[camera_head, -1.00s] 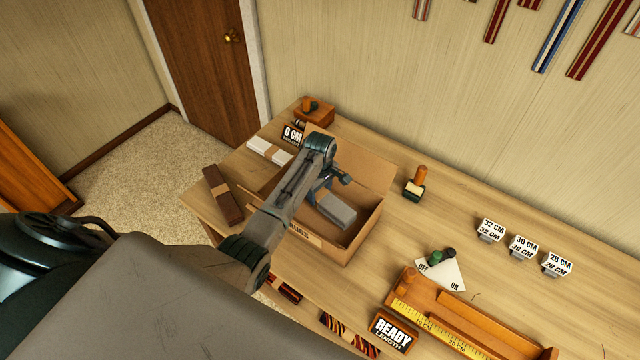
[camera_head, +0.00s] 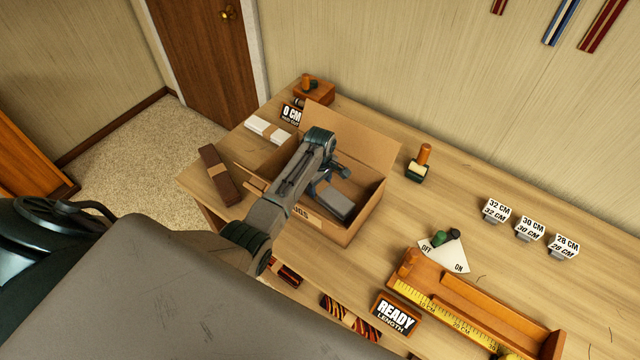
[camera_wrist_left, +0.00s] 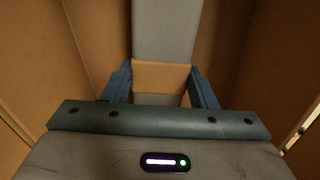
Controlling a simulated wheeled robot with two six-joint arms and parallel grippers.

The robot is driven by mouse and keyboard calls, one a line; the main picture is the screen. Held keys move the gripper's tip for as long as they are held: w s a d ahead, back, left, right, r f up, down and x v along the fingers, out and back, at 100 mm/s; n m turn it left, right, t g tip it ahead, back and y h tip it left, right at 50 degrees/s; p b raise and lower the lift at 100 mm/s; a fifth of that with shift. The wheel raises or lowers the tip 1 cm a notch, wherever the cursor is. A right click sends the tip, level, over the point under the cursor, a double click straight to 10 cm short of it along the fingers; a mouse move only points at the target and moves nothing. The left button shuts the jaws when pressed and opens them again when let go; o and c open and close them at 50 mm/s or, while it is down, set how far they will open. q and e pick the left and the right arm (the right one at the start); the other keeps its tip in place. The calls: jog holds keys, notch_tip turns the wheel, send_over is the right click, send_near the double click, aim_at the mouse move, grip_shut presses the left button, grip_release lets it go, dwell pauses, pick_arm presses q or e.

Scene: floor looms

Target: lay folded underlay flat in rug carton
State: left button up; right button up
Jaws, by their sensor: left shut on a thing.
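The rug carton (camera_head: 368,216) stands open on the bench with its back flap raised. A grey folded underlay (camera_head: 335,204) is inside its walls, and in the left wrist view the underlay (camera_wrist_left: 167,30) runs lengthwise away from me with a tan band (camera_wrist_left: 161,77) around it. My left gripper (camera_head: 326,184) reaches down into the carton, and its two blue fingers close on the underlay at the band. The underlay looks roughly level and close to the carton floor; I cannot tell whether it touches. My arm hides part of the carton's left side. My right gripper is not in view.
An OFF/ON dial (camera_head: 443,252), a measuring tray (camera_head: 470,300) and length signs (camera_head: 529,229) occupy the right side.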

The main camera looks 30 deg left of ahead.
pick_arm(q)
jog(key=o, duration=1.3)
jog(key=shift+c, duration=0.2)
notch_tip(320, 180, up, 11)
jog(key=b, duration=0.2)
jog(key=shift+f, duration=0.1)
dwell(0.8)
